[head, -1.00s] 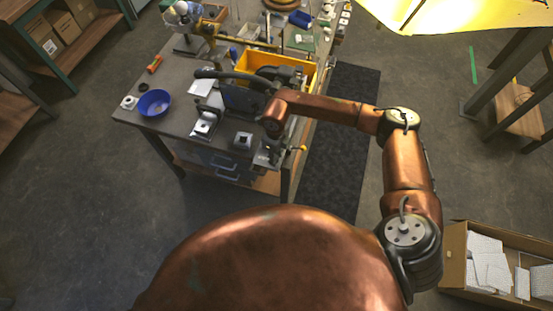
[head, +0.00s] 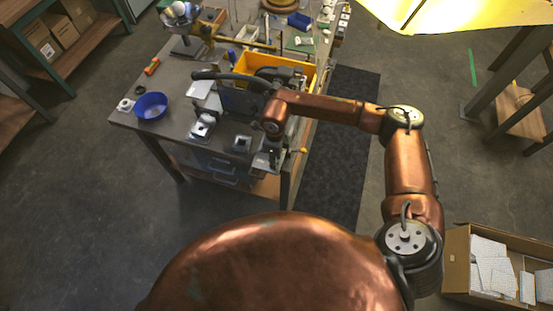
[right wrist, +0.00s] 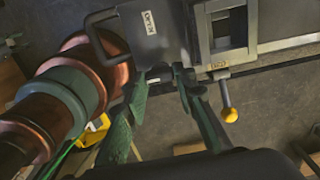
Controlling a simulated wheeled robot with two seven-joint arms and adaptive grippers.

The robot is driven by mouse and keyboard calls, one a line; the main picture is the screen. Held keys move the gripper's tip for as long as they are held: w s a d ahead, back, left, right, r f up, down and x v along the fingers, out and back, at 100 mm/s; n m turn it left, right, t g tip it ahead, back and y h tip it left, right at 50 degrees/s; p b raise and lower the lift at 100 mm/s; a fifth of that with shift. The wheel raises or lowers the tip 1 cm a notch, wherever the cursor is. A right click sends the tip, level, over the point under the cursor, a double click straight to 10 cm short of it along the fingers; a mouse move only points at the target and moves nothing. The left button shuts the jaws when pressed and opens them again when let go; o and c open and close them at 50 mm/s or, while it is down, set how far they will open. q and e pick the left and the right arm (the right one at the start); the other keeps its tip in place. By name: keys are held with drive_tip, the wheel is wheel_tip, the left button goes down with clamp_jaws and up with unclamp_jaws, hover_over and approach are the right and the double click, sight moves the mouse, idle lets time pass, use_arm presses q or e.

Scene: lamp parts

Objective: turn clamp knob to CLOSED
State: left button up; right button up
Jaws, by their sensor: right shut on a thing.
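My right gripper (right wrist: 164,76) has its two green fingers close together at the lower edge of a grey labelled block (right wrist: 150,30). It is shut on a small dark piece there; I cannot tell whether this piece is the clamp knob. To the right, a yellow ball knob on a short stem (right wrist: 228,113) hangs from a grey frame (right wrist: 250,45) with a small pale label, too blurred to read. The fingers are apart from this yellow knob. In the head view the yellow knob (head: 303,151) shows at the bench's near right corner. My left gripper is not in view.
The bench (head: 185,80) holds a blue bowl (head: 151,106), a yellow bin (head: 257,61), a brass lamp arm and small grey fixtures (head: 202,127). A dark mat (head: 340,140) lies along the bench's right side. An open carton (head: 458,262) stands lower right.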

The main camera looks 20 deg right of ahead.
drive_tip(key=o, duration=1.1)
drive_tip(key=shift+a, duration=0.1)
drive_tip(key=shift+o, duration=0.3)
drive_tip(key=shift+r, duration=0.5)
wheel_tip(320, 180, up, 11)
